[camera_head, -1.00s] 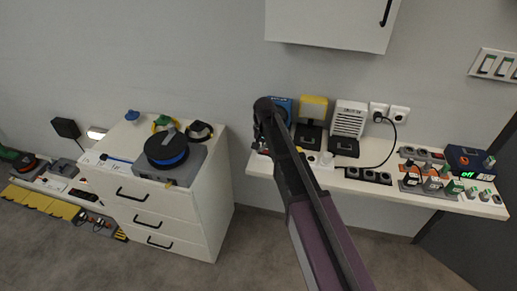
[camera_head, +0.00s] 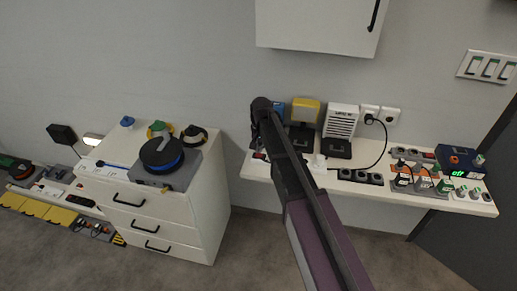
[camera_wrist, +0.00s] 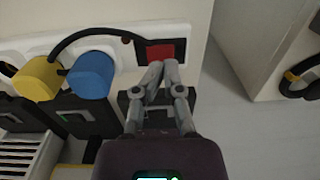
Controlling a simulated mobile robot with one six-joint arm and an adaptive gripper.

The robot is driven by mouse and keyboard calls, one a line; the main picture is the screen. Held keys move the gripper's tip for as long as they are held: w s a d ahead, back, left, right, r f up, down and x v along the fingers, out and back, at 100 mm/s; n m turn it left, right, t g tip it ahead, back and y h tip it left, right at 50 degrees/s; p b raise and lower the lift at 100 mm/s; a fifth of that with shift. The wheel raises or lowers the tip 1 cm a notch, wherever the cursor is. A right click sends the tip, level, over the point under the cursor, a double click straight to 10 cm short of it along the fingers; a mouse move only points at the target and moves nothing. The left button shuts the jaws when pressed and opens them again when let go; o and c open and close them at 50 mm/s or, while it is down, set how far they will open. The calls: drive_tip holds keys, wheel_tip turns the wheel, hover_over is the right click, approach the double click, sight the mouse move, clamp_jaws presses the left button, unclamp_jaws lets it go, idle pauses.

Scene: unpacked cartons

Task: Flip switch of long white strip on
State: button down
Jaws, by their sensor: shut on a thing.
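The long white strip (camera_wrist: 118,40) runs across the upper left of the wrist view. A yellow plug (camera_wrist: 38,78) and a blue plug (camera_wrist: 90,76) sit in it. Its red rocker switch (camera_wrist: 160,52), in a black frame, is at the strip's right end. My gripper (camera_wrist: 158,70) is shut, with its fingertips together at the switch's lower edge. The fingertips cover part of the switch, and whether it is on or off I cannot tell. In the head view the switch (camera_head: 260,155) shows small at the shelf's left end, and my arm hides most of the strip.
The white shelf (camera_head: 440,205) also bears a yellow box (camera_head: 305,110), a white vented box (camera_head: 341,121), a dark socket strip (camera_head: 360,177) and several plugs. A drawer cabinet (camera_head: 160,222) stands left, with a gap between. A wall cabinet (camera_head: 315,25) hangs above.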

sight(257, 155)
drive_tip(key=shift+a+r+p, duration=0.2)
drive_tip(key=shift+r+p, duration=0.15)
drive_tip(key=shift+r, duration=0.15)
drive_tip(key=shift+a+r+p, duration=0.2)
drive_tip(key=shift+r+p, duration=0.15)
drive_tip(key=shift+r, duration=0.1)
wheel_tip(257, 155, up, 2)
drive_tip(key=shift+r+p, duration=0.1)
drive_tip(key=shift+p, duration=0.95)
wheel_tip(257, 155, up, 8)
drive_tip(key=d+p, duration=0.1)
drive_tip(key=p, duration=0.6)
drive_tip(key=shift+f+p, duration=0.25)
drive_tip(key=shift+p, duration=0.05)
drive_tip(key=shift+s, duration=0.1)
drive_tip(key=shift+r, duration=0.15)
drive_tip(key=shift+d+r+y+p, duration=0.25)
drive_tip(key=shift+r+y+p, duration=0.1)
drive_tip(key=shift+y+p, duration=0.15)
drive_tip(key=shift+f, duration=0.2)
drive_tip(key=f+b, duration=0.4)
drive_tip(key=a+f+b, duration=0.1)
drive_tip(key=f+b, duration=0.8)
drive_tip(key=b, duration=0.1)
drive_tip(key=shift+w+a+f, duration=0.25)
drive_tip(key=shift+a, duration=0.05)
